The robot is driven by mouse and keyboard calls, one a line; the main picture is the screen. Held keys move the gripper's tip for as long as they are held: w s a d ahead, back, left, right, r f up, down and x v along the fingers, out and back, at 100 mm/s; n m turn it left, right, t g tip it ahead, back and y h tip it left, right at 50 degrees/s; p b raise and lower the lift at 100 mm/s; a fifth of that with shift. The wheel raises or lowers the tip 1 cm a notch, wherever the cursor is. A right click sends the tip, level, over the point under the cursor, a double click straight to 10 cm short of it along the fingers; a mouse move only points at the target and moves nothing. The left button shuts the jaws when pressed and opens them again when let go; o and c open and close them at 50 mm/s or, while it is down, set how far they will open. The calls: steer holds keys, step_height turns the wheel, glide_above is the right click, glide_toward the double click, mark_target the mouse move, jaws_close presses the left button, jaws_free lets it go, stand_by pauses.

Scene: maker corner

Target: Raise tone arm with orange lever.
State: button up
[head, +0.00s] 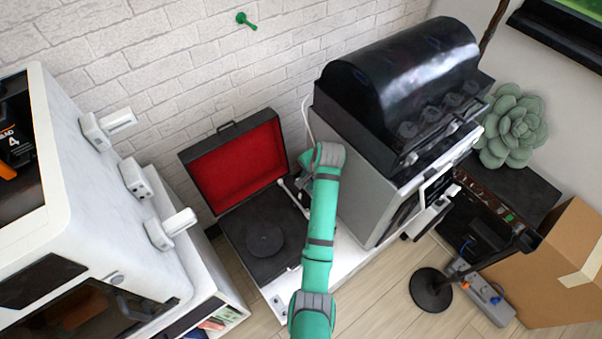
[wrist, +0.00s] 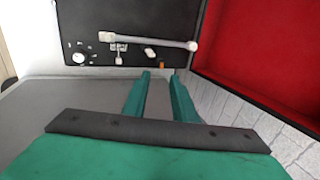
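The record player (head: 263,241) stands open on a white surface, its red-lined lid (head: 238,160) raised. In the wrist view, its dark deck carries the pale tone arm (wrist: 148,39), lying across it and ending in a white round part at the right. The small orange lever (wrist: 162,65) sticks up below the tone arm. My gripper (wrist: 161,73) has its two green fingers apart with a gap between them. The lever appears in line with this gap, near the fingertips; I cannot tell whether they touch. In the head view my arm hides the gripper and the lever.
The raised lid's red lining (wrist: 258,50) is close on the right in the wrist view. A knob (wrist: 79,58) is on the deck's left. A grey machine with a black hood (head: 400,85) stands right of the player, a white printer-like machine (head: 95,190) left.

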steer(key=x, duration=1.1)
steer(key=shift+w+r, duration=0.1)
steer(key=shift+w, duration=0.15)
jaws_close()
